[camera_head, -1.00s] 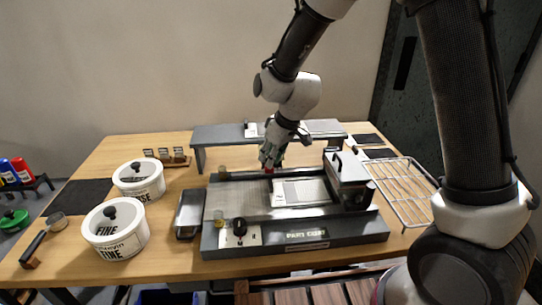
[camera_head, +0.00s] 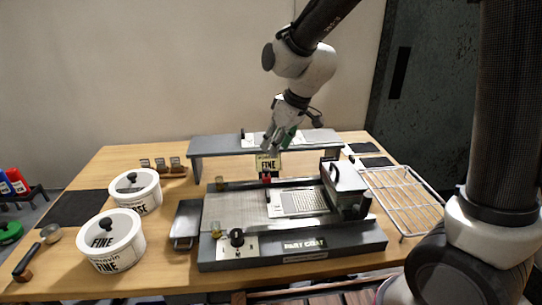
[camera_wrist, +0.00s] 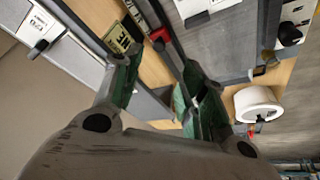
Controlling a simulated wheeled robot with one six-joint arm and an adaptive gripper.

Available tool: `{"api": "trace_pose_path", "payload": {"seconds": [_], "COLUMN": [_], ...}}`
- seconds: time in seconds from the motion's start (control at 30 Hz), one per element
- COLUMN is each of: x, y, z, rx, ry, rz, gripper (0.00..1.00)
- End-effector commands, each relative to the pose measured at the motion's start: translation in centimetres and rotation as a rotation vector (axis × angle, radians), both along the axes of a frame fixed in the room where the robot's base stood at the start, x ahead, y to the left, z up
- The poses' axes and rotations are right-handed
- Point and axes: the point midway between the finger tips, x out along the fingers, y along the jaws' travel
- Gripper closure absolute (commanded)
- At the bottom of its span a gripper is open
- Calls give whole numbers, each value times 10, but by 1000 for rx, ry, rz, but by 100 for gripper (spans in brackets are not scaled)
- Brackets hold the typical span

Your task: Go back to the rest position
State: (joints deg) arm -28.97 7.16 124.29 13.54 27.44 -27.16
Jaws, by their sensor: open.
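My gripper (camera_head: 277,140) hangs above the back edge of the grey PART COAT machine (camera_head: 330,243). Its green-padded fingers are apart and nothing shows between them; they also spread in the wrist view (camera_wrist: 160,75). A small red knob (camera_head: 266,178) stands at the machine's back rail, below the gripper, and appears beyond the fingers in the wrist view (camera_wrist: 159,35). A card marked FINE (camera_head: 267,163) is behind that knob. A patterned light panel (camera_head: 303,203) lies on the machine bed, beside a dark block with a handle (camera_head: 345,178).
A raised grey shelf (camera_head: 225,144) stands behind the machine, close to the gripper. Two white lidded tubs (camera_head: 112,240) (camera_head: 136,190) are on the left. A wire rack (camera_head: 405,198) lies at the right. A metal tray (camera_head: 186,225) sits left of the machine.

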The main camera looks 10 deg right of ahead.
Motion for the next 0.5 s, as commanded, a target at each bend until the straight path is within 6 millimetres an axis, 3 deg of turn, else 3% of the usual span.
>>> {"api": "trace_pose_path", "payload": {"seconds": [0.2, 0.5], "x": [-5, -6], "y": [-5, -5], "z": [18, 18], "rx": [-1, 0], "ry": [-1, 1], "rz": [0, -2], "gripper": [58, 58]}}
